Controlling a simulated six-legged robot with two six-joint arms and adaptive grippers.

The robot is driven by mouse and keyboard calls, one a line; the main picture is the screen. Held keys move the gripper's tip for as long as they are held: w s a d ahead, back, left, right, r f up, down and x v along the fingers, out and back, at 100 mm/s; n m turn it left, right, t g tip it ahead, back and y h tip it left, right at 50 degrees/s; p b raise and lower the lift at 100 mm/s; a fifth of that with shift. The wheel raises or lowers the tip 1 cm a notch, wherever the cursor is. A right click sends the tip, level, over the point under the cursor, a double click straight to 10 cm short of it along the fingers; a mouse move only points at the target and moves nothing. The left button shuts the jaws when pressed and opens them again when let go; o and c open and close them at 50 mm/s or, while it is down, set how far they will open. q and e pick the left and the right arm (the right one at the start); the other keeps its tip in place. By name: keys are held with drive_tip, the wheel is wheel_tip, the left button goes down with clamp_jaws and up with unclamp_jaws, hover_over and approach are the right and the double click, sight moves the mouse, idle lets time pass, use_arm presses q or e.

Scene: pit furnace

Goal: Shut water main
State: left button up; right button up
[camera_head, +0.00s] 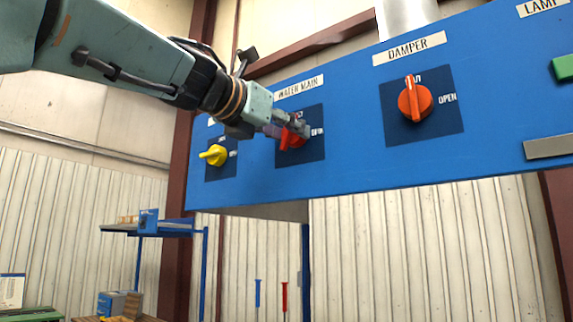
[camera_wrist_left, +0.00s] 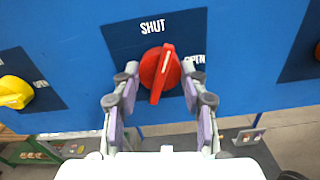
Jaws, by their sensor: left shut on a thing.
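The water main knob (camera_head: 291,138) is red and sits on a dark square of the blue panel, under the label "WATER MAIN" (camera_head: 299,88). In the left wrist view the knob (camera_wrist_left: 160,71) has a raised grip with a white line at its upper end. The line points up and slightly right, between "SHUT" (camera_wrist_left: 152,27) and "OPEN" (camera_wrist_left: 195,60), closer to "SHUT". My left gripper (camera_head: 297,128) reaches in from the left and is shut on the knob, its fingers on both sides. The gripper partly hides the knob in the head view. My right gripper is not in view.
A yellow knob (camera_head: 214,155) is left on the panel. An orange damper knob (camera_head: 415,100) is to the right, its mark pointing up. A green part (camera_head: 564,68) and a grey bar (camera_head: 550,147) sit at the right. A blue shelf (camera_head: 160,231) stands below left.

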use_arm(q)
drive_tip(key=shift+r+n, duration=0.15)
drive_tip(key=shift+n, duration=2.15)
drive_tip(key=o, duration=1.1)
drive_tip(key=shift+a, duration=0.1)
drive_tip(key=shift+o, duration=0.2)
